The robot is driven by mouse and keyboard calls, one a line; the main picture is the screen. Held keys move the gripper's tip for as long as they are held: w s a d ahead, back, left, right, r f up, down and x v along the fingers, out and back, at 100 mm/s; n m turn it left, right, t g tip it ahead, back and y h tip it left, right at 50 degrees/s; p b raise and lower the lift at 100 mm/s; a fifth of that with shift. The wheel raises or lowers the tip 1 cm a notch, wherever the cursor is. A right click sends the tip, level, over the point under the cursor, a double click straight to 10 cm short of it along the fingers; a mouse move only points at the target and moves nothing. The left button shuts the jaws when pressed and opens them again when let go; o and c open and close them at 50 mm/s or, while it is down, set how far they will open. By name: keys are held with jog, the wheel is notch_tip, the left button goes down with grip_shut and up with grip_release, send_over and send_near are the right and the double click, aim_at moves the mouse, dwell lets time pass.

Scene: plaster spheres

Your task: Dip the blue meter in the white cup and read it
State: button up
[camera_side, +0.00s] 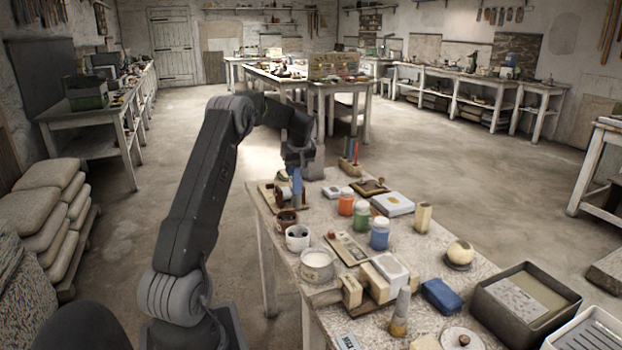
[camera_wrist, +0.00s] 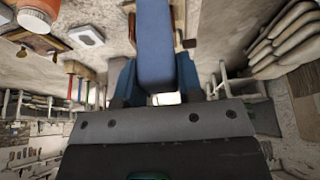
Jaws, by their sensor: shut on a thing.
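My gripper (camera_side: 298,165) is shut on the blue meter (camera_side: 297,187), which hangs down from the jaws near the back left end of the table. In the wrist view the blue meter (camera_wrist: 155,40) stands between the two fingers of my gripper (camera_wrist: 157,80). Its reading cannot be made out. A white cup (camera_side: 298,245) with a dark inside stands at the left edge of the table, nearer the side camera than the meter. The meter is apart from this cup. The meter's lower end is close to a dark brown cup (camera_side: 287,224), and I cannot tell whether they touch.
A wide white tub (camera_side: 316,271) stands just in front of the white cup. Orange (camera_side: 346,207) and blue jars (camera_side: 379,239) stand to the right. A pale ball (camera_side: 460,252) and a grey bin (camera_side: 490,312) are farther right. Small items crowd the table (camera_side: 425,265).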

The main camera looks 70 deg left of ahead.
jog(key=s+r, duration=0.3)
jog(key=s, duration=0.1)
jog(key=d+f, duration=0.4)
jog(key=d, duration=0.7)
jog(key=shift+w+a+f, duration=0.1)
jog(key=shift+f, duration=1.25)
jog(key=shift+w+a+f, duration=0.1)
jog(key=shift+f, duration=1.95)
jog(key=shift+r, duration=0.1)
notch_tip(320, 180, up, 7)
dwell(0.8)
